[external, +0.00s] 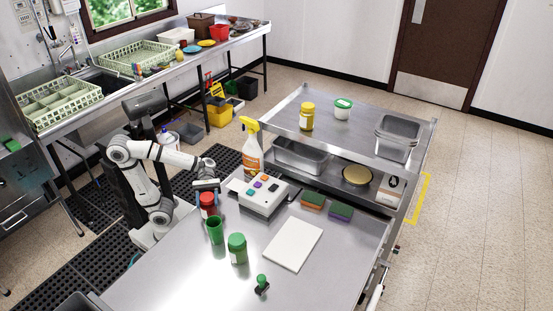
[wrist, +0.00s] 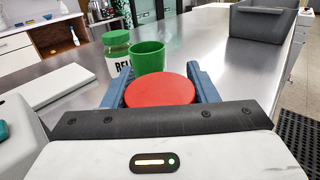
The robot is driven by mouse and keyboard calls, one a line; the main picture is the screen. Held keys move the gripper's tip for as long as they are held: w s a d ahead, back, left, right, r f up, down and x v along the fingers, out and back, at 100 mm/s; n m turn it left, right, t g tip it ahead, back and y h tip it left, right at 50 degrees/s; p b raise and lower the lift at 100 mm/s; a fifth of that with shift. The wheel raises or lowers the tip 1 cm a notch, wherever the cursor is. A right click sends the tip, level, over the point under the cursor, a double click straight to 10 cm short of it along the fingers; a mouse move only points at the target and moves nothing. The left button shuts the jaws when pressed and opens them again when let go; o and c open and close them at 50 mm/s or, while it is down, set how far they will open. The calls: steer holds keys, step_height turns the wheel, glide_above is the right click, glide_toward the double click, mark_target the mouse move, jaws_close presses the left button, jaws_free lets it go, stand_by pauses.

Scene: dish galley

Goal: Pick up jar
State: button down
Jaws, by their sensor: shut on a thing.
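My gripper (external: 207,190) is at the near-left side of the steel table (external: 165,275), pointing down, its fingers shut on either side of a red-lidded jar (external: 208,206). In the wrist view the jar's round red lid (wrist: 160,91) sits between the two blue fingers. I cannot tell whether the jar's base touches the table. A green cup (external: 215,231) stands close beside the jar. A second jar, with a green lid (external: 237,248), stands just past the cup; its label shows partly in the wrist view. A yellow jar (external: 306,116) stands on the cart.
A grey button box (external: 263,197) and an orange spray bottle (external: 251,150) stand close to the gripper. A white board (external: 293,244), two sponges (external: 313,200) and a green-handled stamp (external: 261,284) lie on the table. A grey bin (wrist: 262,20) shows in the wrist view.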

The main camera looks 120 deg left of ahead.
steer(key=shift+r, duration=0.55)
step_height(320, 180, up, 3)
steer(key=shift+f+p, duration=0.1)
steer(key=shift+p, duration=0.95)
steer(key=p+v, duration=0.7)
steer(key=v, duration=1.1)
steer(key=shift+f, duration=0.25)
steer(key=shift+w, duration=0.1)
